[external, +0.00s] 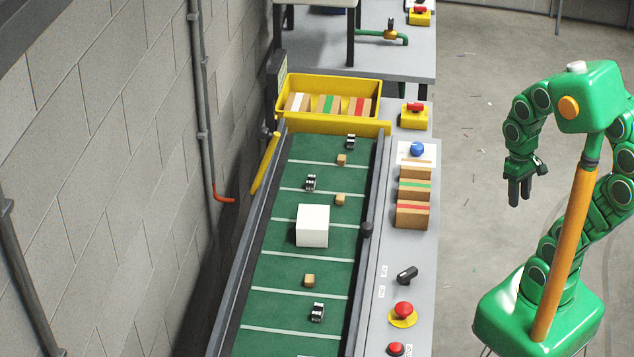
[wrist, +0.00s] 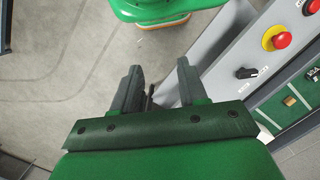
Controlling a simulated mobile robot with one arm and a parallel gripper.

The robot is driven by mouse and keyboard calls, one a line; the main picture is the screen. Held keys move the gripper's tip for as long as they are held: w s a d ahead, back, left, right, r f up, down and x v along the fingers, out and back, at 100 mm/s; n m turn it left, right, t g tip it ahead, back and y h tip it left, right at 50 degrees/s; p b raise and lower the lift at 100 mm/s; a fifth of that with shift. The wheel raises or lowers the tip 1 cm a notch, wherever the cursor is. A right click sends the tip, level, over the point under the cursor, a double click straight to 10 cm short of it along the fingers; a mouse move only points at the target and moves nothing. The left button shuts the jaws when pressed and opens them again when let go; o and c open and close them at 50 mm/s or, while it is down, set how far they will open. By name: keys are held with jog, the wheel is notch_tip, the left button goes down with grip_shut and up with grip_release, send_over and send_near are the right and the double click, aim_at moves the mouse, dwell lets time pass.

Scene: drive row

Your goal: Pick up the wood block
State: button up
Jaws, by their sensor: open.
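Small wood blocks lie apart on the green conveyor belt (external: 285,258) in the external view. One wood block (external: 309,280) is near the front, another (external: 340,199) is behind the white cube, and a third (external: 341,160) is farther back. My gripper (external: 519,192) hangs over the floor to the right of the conveyor, well away from the blocks. In the wrist view my gripper (wrist: 158,82) shows two spread fingers with nothing between them. A small wood block (wrist: 290,101) shows on the belt at the right edge there.
A white cube (external: 312,226) and several small black-and-white parts (external: 317,312) share the belt. A yellow bin (external: 330,119) holds striped boxes at the far end. The grey side panel (external: 388,255) carries a black knob (external: 407,274), red buttons (external: 403,308) and striped cartons (external: 412,215).

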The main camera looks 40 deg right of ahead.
jog(key=shift+o, duration=0.3)
jog(key=o, duration=0.4)
jog(key=w+a+n, duration=0.1)
jog(key=w+a, duration=0.2)
jog(key=w, duration=0.4)
jog(key=w+a+n, duration=0.2)
jog(key=w+a, duration=0.2)
jog(key=w, duration=0.3)
jog(key=n+t, duration=0.2)
jog(key=n, duration=0.5)
send_over(312, 278)
jog(key=f, duration=1.8)
jog(key=shift+s+d+f, duration=0.1)
jog(key=shift+s, duration=0.15)
jog(key=shift+a+f, duration=0.2)
jog(key=shift+f, duration=0.25)
jog(key=shift+w+d+f, duration=0.1)
jog(key=shift+w+f, duration=0.1)
jog(key=shift+f, duration=1.6)
jog(key=shift+w+f, duration=0.15)
jog(key=shift+f, duration=1.65)
